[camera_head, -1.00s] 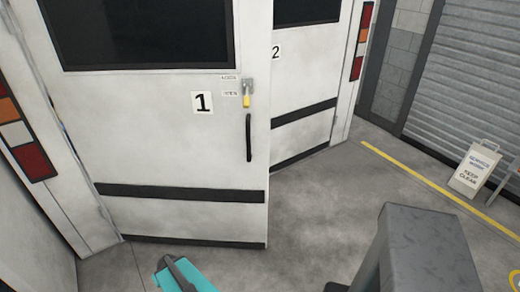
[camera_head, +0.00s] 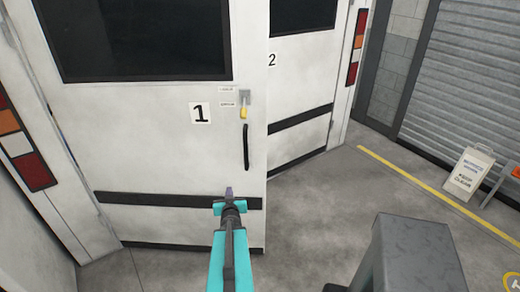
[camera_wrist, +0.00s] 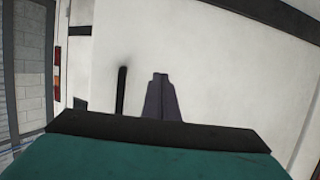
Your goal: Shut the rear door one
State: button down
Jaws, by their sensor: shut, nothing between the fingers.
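Rear door one (camera_head: 160,145) is a white door with a dark window, a "1" label and a black lower stripe. It stands partly ajar, its right edge in front of door two (camera_head: 300,90). A black pull handle (camera_head: 246,147) and a yellow-gripped latch (camera_head: 243,104) are near its right edge. My gripper (camera_head: 229,191) is shut and empty, in front of the door's lower right, below the handle. In the wrist view, my gripper (camera_wrist: 161,76) points at the white door panel (camera_wrist: 215,70), with the handle (camera_wrist: 122,90) to its left. I cannot tell if it touches the door.
A "keep clear" floor sign (camera_head: 468,172) stands at the right near a yellow floor line (camera_head: 420,187). A grey roller shutter (camera_head: 470,75) is behind it.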

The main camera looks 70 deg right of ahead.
jog(key=s+d+r+m+g+h+p, duration=0.1)
jog(key=s+d+r+h, duration=0.3)
jog(key=s+r, duration=0.6)
jog(key=shift+s+d+r+m+g, duration=0.35)
jog(key=shift+s+d+m, duration=0.15)
jog(key=shift+s+d, duration=0.5)
jog(key=shift+w+d+f+b, duration=0.1)
jog(key=shift+w+d+b, duration=0.2)
jog(key=shift+b, duration=0.1)
jog(key=b+x, duration=0.2)
jog(key=b, duration=0.3)
jog(key=shift+d, duration=0.4)
